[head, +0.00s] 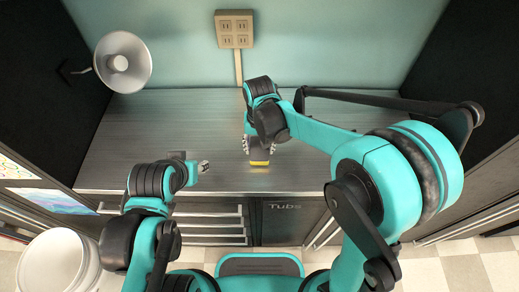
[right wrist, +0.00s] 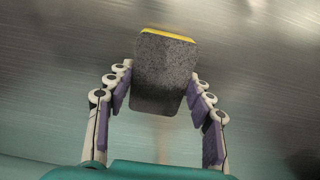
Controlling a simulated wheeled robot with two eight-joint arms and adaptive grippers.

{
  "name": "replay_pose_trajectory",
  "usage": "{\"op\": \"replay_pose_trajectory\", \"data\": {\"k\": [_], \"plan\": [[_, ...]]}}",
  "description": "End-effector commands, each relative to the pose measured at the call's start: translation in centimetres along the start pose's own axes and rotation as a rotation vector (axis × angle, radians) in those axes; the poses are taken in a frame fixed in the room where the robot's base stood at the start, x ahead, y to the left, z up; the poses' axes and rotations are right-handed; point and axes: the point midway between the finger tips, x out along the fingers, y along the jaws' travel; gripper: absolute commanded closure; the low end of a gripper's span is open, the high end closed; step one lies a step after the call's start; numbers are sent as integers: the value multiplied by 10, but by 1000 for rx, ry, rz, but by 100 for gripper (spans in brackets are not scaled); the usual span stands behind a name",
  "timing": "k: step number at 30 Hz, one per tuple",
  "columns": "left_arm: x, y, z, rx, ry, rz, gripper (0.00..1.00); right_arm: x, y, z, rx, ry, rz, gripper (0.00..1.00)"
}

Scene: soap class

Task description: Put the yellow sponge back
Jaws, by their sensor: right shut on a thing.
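The yellow sponge (head: 259,162) shows in the head view as a small yellow edge below my right gripper (head: 260,146), over the grey counter. In the right wrist view the sponge (right wrist: 163,75) is a dark grey block with a yellow strip on its far edge. The fingers of my right gripper (right wrist: 160,90) stand on both sides of it and are shut on it. Whether the sponge touches the counter is hard to tell. My left gripper (head: 203,167) is over the left front of the counter, too small to tell open or shut.
The grey counter (head: 170,115) is mostly bare. A white lamp (head: 122,62) is at the back left and an outlet box (head: 234,29) is on the wall. Drawers (head: 210,225) and a cabinet marked "Tubs" (head: 285,222) are below the front edge. A white bin (head: 58,265) stands at lower left.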

Motion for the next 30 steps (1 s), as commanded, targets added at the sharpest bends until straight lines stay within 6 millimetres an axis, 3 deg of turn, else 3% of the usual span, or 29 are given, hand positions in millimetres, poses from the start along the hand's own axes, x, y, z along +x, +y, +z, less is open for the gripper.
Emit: {"op": "replay_pose_trajectory", "data": {"k": [2,11,12,14,24,30], "plan": [[4,0,3,0,0,0,60,9,0,0,0,0,0,71],[4,0,3,0,0,0,60,10,0,0,0,0,0,71],[4,0,3,0,0,0,60,10,0,0,0,0,0,42],[4,0,3,0,0,0,60,10,0,0,0,0,0,27],[2,0,2,0,0,0,60,8,0,0,0,0,0,27],[-5,0,-4,0,0,0,60,-19,0,0,0,0,0,27]]}}
